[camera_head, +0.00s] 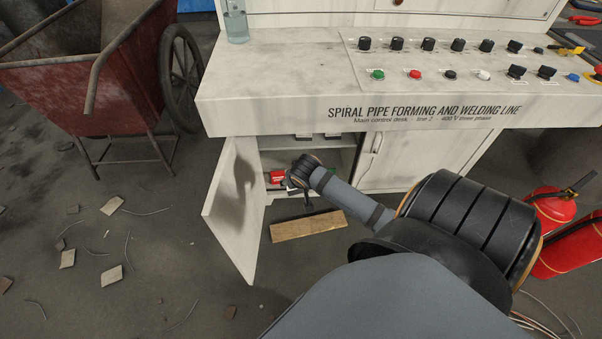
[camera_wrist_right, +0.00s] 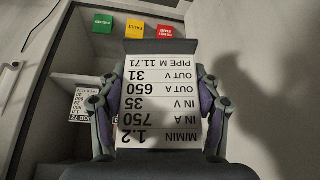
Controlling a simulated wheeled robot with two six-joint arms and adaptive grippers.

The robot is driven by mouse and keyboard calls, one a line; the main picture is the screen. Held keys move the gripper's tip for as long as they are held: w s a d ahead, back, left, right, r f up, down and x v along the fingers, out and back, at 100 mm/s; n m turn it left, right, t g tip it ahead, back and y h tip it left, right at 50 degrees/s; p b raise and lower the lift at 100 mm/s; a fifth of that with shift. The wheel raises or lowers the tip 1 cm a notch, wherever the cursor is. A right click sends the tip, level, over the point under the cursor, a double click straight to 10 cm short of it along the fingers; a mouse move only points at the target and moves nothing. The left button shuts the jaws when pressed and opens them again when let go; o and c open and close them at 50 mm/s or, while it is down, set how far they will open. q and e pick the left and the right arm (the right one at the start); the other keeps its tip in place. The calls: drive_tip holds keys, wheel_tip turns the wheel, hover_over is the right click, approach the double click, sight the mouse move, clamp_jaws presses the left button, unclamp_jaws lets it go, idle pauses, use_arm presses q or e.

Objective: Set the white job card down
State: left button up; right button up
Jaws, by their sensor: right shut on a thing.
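A white card (camera_wrist_right: 158,105) printed with black figures is upside down in the right wrist view. My right gripper (camera_wrist_right: 156,118) is shut on it, with a finger at each side edge. A dark band runs along the card's far edge. A second, smaller white card (camera_wrist_right: 78,103) with print lies on a pale ledge at the left in that view. In the head view my right gripper (camera_head: 293,186) is at the open cabinet under the desk, small and partly hidden by my arm. I cannot make out the held card there. My left gripper is not in view.
The cabinet door (camera_head: 232,205) stands open on the left. Green (camera_wrist_right: 103,24), yellow (camera_wrist_right: 134,28) and red (camera_wrist_right: 165,32) labelled blocks line the cabinet interior. A wooden board (camera_head: 308,226) lies low in front. Red extinguishers (camera_head: 550,205) stand right, a red cart (camera_head: 85,85) left.

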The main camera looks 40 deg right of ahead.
drive_tip(key=s+a+r+n+y, duration=0.1)
drive_tip(key=a+r+n+y, duration=0.1)
drive_tip(key=a+r+n, duration=0.3)
drive_tip(key=s+a+r+n+g+y, duration=0.1)
drive_tip(key=a+r+n+y, duration=0.2)
drive_tip(key=r, duration=1.1)
drive_tip(key=s+a+r+n+y, duration=0.1)
drive_tip(key=a+r+n+y, duration=0.1)
drive_tip(key=a+r+n, duration=0.6)
drive_tip(key=shift+s+a+r+n+g+y, duration=0.3)
drive_tip(key=shift+s+a+r+y, duration=0.1)
drive_tip(key=shift+a+r, duration=0.45)
